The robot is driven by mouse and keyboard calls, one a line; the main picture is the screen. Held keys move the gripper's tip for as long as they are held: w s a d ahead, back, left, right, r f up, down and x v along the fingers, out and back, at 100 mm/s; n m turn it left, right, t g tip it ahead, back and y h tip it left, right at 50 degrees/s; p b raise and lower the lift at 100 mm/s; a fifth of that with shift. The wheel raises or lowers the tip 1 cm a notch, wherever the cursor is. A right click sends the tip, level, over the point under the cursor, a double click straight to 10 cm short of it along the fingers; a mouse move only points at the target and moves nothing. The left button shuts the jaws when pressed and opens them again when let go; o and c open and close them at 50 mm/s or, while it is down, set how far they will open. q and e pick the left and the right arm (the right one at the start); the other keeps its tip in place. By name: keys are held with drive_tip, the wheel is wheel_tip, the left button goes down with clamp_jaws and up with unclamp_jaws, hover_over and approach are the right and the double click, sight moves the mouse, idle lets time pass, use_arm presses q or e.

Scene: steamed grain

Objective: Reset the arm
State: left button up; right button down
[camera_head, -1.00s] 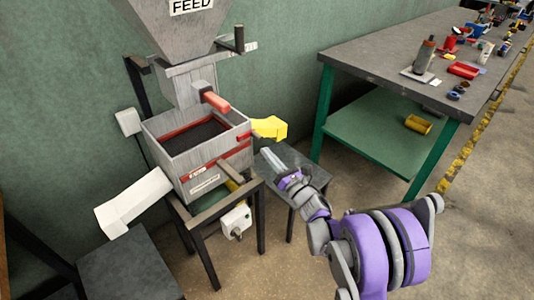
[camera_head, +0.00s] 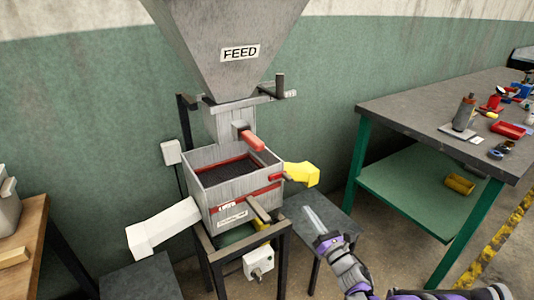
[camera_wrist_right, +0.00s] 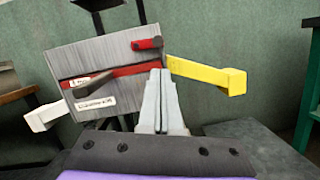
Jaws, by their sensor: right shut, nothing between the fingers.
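My right arm comes in from the lower right in the head view. Its right gripper (camera_head: 313,218) is shut and empty, in front of the low grey table (camera_head: 335,222) and to the right of the grey box-shaped machine (camera_head: 235,203). In the right wrist view the right gripper (camera_wrist_right: 160,90) shows its two fingers together, pointing at the machine's front (camera_wrist_right: 100,65). The fingers look apart from the machine. My left gripper does not show in either view.
A grey FEED hopper (camera_head: 228,50) stands above the machine. A yellow chute (camera_head: 302,174) sticks out right and a white chute (camera_head: 160,229) left. A workbench (camera_head: 400,100) with several items stands right. A wooden table (camera_head: 28,238) is at left.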

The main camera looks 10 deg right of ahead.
drive_tip(key=s+d+r+m+g+h, duration=0.1)
drive_tip(key=s+m+g+h, duration=0.55)
drive_tip(key=m, duration=1.35)
drive_tip(key=s+a+f+m+g, duration=0.3)
drive_tip(key=s+m, duration=0.2)
drive_tip(key=s, duration=0.5)
drive_tip(key=s+a+f+m+g, duration=0.35)
drive_tip(key=s+m, duration=0.25)
drive_tip(key=s, duration=0.4)
drive_tip(key=s+a+f+m+g, duration=0.25)
drive_tip(key=s+m, duration=0.25)
drive_tip(key=s, duration=0.5)
use_arm(q)
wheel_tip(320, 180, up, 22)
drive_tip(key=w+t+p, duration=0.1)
drive_tip(key=p, duration=1.8)
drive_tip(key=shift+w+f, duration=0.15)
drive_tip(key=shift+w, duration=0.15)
use_arm(e)
wheel_tip(320, 180, up, 20)
drive_tip(key=w+t, duration=0.1)
drive_tip(key=w, duration=0.1)
drive_tip(key=shift+w+d+y, duration=0.2)
drive_tip(key=shift+d+y, duration=0.1)
drive_tip(key=shift+y, duration=0.15)
